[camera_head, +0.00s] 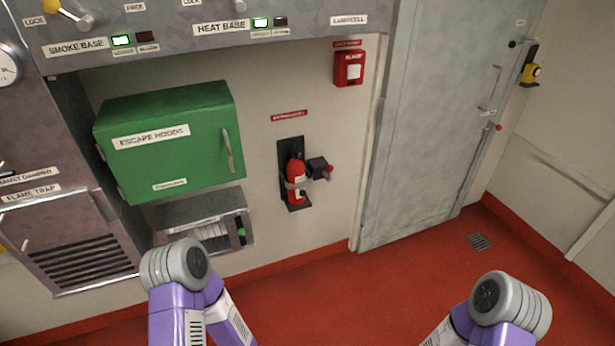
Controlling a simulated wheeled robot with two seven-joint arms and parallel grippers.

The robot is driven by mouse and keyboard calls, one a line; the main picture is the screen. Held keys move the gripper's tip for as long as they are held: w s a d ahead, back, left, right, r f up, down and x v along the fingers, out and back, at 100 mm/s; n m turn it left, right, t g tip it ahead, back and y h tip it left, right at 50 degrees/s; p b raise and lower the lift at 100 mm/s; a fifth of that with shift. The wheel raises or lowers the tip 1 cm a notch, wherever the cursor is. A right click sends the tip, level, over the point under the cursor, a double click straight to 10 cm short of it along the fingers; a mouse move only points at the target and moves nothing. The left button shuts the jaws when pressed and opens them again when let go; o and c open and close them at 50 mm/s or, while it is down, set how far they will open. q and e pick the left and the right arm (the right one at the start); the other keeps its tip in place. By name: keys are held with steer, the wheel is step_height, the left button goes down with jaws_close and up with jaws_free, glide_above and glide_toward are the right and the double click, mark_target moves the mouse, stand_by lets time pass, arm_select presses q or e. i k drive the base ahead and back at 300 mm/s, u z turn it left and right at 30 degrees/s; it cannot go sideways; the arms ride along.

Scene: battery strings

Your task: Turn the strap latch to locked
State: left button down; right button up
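A red fire extinguisher (295,180) stands upright against a black wall plate (284,152) in the middle of the view. A pale strap (294,186) goes across its body. A dark block (317,166) with a small red knob (330,169) sticks out just to its right; it looks like the strap latch, but its markings are too small to read, so I cannot tell its position. Both my arms show only as purple and grey links at the bottom of the view. Neither gripper is in view.
A green escape hoods cabinet (190,160) hangs left of the extinguisher, with a grey open-fronted box (205,222) below it. A red alarm box (349,68) is above right. A grey door (430,120) stands to the right. The red floor (380,285) is clear.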

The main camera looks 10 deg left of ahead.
mark_target(328, 176)
steer(key=u, duration=0.6)
steer(key=i, duration=0.85)
steer(key=u, duration=0.25)
